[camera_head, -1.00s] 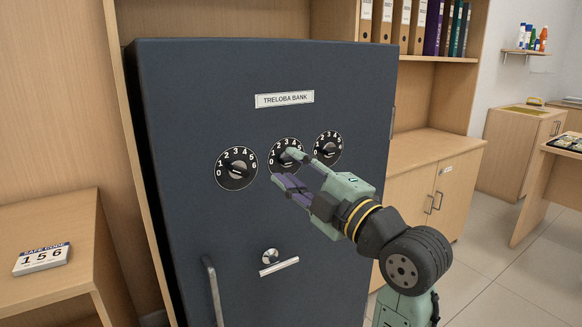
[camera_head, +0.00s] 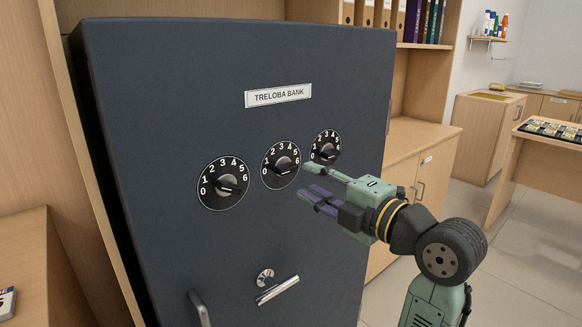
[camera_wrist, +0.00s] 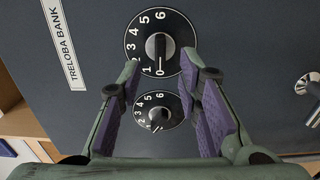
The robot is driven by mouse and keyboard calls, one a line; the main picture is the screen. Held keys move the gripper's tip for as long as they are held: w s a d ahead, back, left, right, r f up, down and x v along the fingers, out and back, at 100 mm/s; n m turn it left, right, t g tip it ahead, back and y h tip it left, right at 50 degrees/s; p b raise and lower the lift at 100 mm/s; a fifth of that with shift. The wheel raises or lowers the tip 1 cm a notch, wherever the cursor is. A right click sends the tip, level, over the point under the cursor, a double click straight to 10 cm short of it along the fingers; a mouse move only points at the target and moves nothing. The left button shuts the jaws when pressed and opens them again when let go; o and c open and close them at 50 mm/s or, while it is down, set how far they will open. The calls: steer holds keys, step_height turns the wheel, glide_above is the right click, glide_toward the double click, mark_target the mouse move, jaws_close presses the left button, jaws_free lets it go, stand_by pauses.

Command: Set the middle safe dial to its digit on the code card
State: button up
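The middle safe dial (camera_head: 281,165) is a black disc with white digits and a black knob. It shows large in the wrist view (camera_wrist: 178,75), where the white line on its knob points to 0. My gripper (camera_head: 309,181) is open and empty, in front of the safe just right of and below this dial in the head view. In the wrist view its fingertips (camera_wrist: 160,70) lie apart on either side of the knob. No contact shows. The code card (camera_head: 6,302) is cut off at the left edge, its digits not readable now; earlier it read 1 5 6.
The left dial (camera_head: 223,183) and right dial (camera_head: 325,148) flank the middle one on the dark safe door (camera_head: 150,120). A lever handle (camera_head: 277,290) and a bar handle (camera_head: 199,310) are below. A wooden cabinet (camera_head: 410,150) stands to the right.

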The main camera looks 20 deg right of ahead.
mark_target(291, 171)
steer(key=p+x, duration=0.1)
steer(key=x, duration=0.5)
steer(key=shift+w+a, duration=0.1)
steer(key=shift+w, duration=0.15)
jaws_close()
